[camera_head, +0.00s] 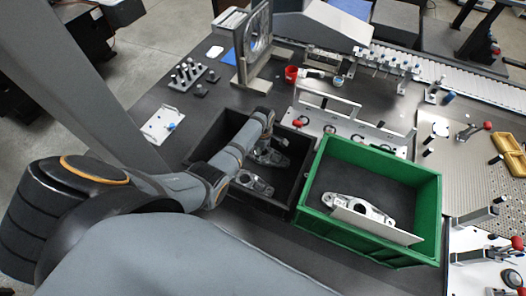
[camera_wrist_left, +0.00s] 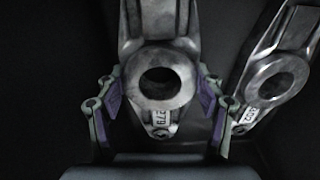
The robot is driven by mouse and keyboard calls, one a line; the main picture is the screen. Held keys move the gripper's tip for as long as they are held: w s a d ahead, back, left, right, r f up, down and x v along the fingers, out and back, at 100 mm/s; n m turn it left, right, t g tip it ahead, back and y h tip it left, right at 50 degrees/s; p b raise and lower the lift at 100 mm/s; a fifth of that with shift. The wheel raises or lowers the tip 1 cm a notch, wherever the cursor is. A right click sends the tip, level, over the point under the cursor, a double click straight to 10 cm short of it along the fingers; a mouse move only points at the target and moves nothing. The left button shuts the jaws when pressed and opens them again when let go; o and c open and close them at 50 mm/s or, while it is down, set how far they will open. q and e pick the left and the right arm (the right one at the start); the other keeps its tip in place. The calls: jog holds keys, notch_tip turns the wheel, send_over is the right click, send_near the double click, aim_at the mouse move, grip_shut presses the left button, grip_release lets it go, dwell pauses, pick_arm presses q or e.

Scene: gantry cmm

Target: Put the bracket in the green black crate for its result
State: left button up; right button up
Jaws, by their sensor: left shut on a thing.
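A grey metal bracket (camera_wrist_left: 160,85) with a round bore and a small label fills the middle of the left wrist view. My left gripper (camera_wrist_left: 160,104) has one finger on each side of its bored end and is shut on it. In the head view that bracket (camera_head: 270,157) is inside the black crate (camera_head: 226,152), partly hidden by my arm and gripper (camera_head: 262,138). A second bracket (camera_head: 252,184) lies nearer in the same crate; the wrist view shows a bracket (camera_wrist_left: 272,75) at right. The green crate with a dark floor (camera_head: 428,215) stands to the right, with another bracket (camera_head: 358,207) inside.
A pale panel (camera_head: 375,227) stands by the front of the green crate. A white fixture plate with red knobs (camera_head: 385,138) lies behind the crates. An upright grey frame (camera_head: 256,45) and a peg block (camera_head: 188,75) stand farther back. The green crate's rear floor is free.

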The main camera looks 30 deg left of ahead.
pick_arm(q)
jog(key=shift+f+b, duration=0.35)
jog(key=shift+f, duration=0.15)
jog(key=o, duration=1.7)
jog(key=shift+r, duration=0.1)
jog(key=shift+o, duration=0.2)
notch_tip(320, 180, up, 12)
jog(key=shift+s, duration=0.1)
